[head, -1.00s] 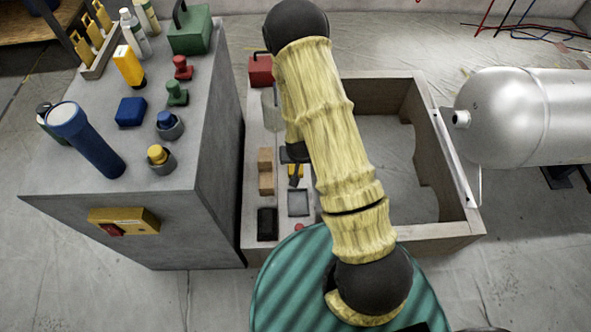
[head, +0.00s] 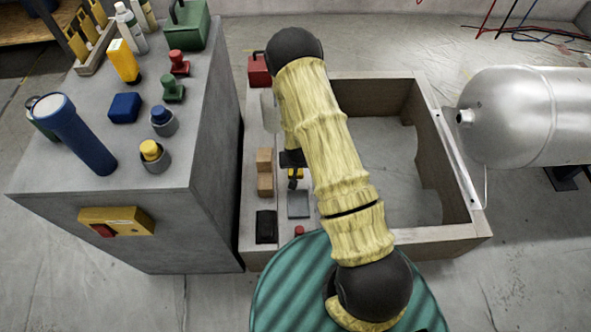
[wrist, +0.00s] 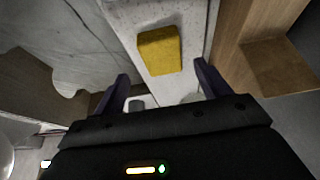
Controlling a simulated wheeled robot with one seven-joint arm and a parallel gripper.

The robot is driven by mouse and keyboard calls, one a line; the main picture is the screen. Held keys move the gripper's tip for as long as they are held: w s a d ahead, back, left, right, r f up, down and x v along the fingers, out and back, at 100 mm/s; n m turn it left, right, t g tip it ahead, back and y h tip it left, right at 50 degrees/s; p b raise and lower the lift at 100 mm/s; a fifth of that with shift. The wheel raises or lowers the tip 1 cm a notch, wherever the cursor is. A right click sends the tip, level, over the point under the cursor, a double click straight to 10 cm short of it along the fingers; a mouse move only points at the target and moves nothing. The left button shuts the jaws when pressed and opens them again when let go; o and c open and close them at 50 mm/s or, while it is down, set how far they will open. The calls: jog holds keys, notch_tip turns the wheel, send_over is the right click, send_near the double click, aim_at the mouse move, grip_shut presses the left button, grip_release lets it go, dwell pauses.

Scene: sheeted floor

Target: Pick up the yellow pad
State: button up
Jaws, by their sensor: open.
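The yellow pad (wrist: 160,50) lies on a pale grey surface in the wrist view, just beyond and between my two dark fingers. My gripper (wrist: 161,71) is open and empty, with one finger toward each side of the pad and apart from it. In the head view only a little of the yellow pad (head: 297,173) shows beside the dark end of my arm, which hides the rest. My gripper (head: 293,180) is mostly hidden there too, pointing down over the shelf.
Wooden blocks (head: 264,184), a black block (head: 266,226) and a grey plate (head: 299,204) lie close to the pad. A wooden frame (head: 462,232) surrounds the open space at right. A grey cabinet (head: 214,200) with several items stands at left; a silver tank (head: 530,115) is at right.

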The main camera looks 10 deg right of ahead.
jog(key=b+x, duration=0.1)
jog(key=x, duration=0.3)
jog(key=shift+w+a+f+b, duration=0.1)
jog(key=shift+a+f+b, duration=0.05)
jog(key=shift+b, duration=0.15)
jog(key=c, duration=1)
